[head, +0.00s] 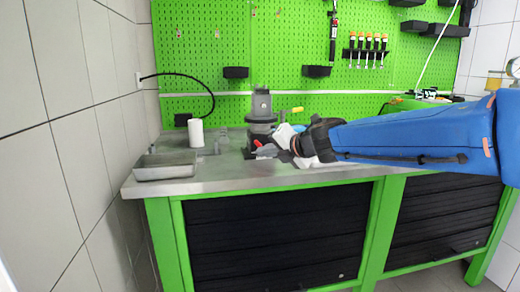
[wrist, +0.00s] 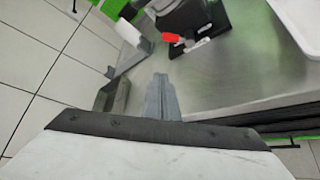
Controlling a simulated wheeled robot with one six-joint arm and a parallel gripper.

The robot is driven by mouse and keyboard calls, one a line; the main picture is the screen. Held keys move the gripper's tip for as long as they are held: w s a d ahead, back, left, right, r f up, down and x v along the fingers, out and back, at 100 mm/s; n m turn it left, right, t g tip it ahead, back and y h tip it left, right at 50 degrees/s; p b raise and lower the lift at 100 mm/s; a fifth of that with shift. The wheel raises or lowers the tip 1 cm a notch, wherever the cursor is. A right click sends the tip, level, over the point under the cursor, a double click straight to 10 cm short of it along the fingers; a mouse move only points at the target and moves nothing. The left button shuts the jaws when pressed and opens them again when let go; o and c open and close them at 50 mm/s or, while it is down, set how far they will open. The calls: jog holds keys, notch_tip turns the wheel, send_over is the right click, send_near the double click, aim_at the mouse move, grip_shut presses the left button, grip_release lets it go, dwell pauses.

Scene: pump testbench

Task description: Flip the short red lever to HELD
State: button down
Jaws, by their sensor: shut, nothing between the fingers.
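The short red lever (head: 258,143) sits low on the front left of the dark grey pump (head: 262,108) on the metal bench. In the wrist view the red lever (wrist: 171,38) points left from the pump's base, beyond my fingertips. I cannot read any HELD marking.
A metal tray (head: 165,166) stands at the bench's left end. A white cylinder (head: 196,133) stands behind it. A yellow-handled part (head: 292,111) sticks out right of the pump. The bench top (head: 225,165) is bare between tray and pump.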

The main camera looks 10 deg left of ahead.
aim_at(260, 146)
jog(key=x, duration=0.9)
jog(key=shift+w+f, duration=0.1)
jog(key=shift+f, duration=0.05)
jog(key=shift+w+d+r, duration=0.45)
jog(key=shift+w+r, duration=0.05)
jog(key=shift+r, duration=0.05)
jog(key=shift+w+d+r, duration=0.55)
jog(key=shift+d+r, duration=0.15)
